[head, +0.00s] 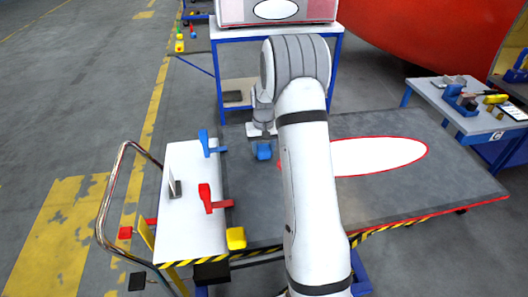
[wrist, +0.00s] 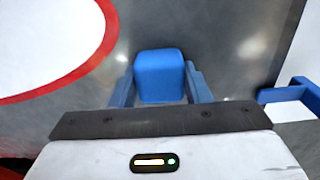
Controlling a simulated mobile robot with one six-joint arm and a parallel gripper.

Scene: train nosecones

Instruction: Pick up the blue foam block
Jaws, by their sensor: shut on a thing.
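The blue foam block (head: 264,151) is at my gripper, over the grey platform (head: 250,205) between the white board and the white oval. In the wrist view the block (wrist: 160,74) sits between the two blue fingers of my gripper (wrist: 160,90), which are shut on it from both sides. In the head view my gripper (head: 262,141) points down at the block from above, and my arm covers part of the platform beside it. I cannot tell whether the block touches the platform or is just above it.
A white board (head: 190,225) with a blue clamp (head: 211,146) and a red clamp (head: 213,200) lies to the left. A yellow block (head: 236,238) sits at its front corner. A table (head: 470,110) with tools stands at the right. The platform around the white oval (head: 380,156) looks clear.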

